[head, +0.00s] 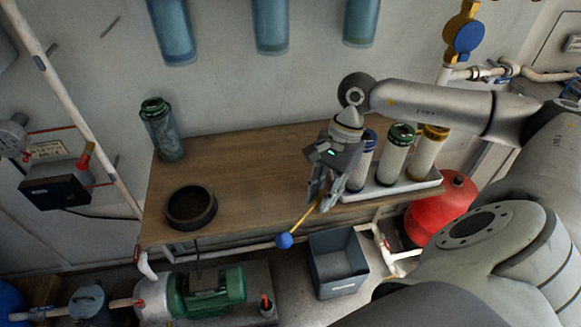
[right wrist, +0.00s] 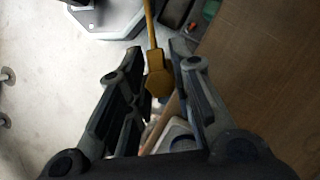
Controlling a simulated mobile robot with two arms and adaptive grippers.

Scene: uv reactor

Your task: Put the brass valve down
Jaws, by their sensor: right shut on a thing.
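The brass valve (right wrist: 158,82) shows between the fingers of my right gripper (right wrist: 158,65) in the right wrist view. In the head view, its yellow lever (head: 303,219) sticks out down and to the left, with a blue ball (head: 284,240) at the end. My right gripper (head: 325,198) is shut on the valve and points down near the front edge of the wooden table (head: 248,160). The valve's body is mostly hidden by the fingers in the head view. My left gripper is not in view.
A white tray (head: 358,199) holds cylinders with blue, green and yellow caps, right of the gripper. A black ring (head: 191,207) and a green-capped canister (head: 162,128) stand on the left. The table's middle is clear. A grey bin (head: 338,262) stands below the front edge.

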